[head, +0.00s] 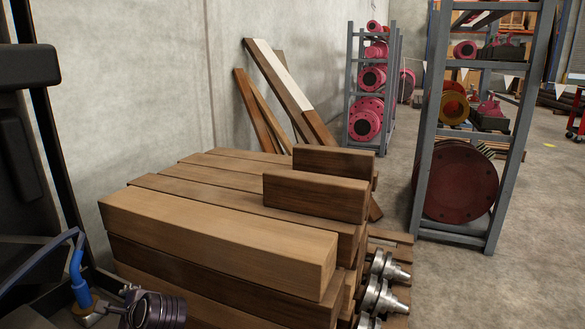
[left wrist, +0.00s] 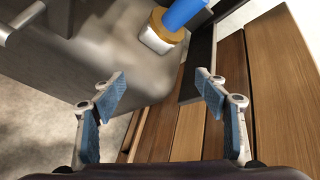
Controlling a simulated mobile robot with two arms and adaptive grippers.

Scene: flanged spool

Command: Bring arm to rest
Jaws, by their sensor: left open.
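My left gripper (head: 130,293) shows at the bottom left of the head view, at the end of a dark ribbed wrist, left of the wooden beam stack. In the left wrist view my left gripper (left wrist: 160,92) has its two blue-padded fingers spread wide apart with nothing between them. Several silver flanged metal spools (head: 376,293) lie at the right end of the stack, apart from the gripper. My right gripper is not in view.
A stack of wooden beams (head: 225,225) fills the middle; its planks (left wrist: 225,85) also show in the left wrist view. A blue tube (head: 77,272) stands near my gripper. Metal racks (head: 417,190) with red flanged parts stand at right. Open floor (head: 520,260) lies right of the stack.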

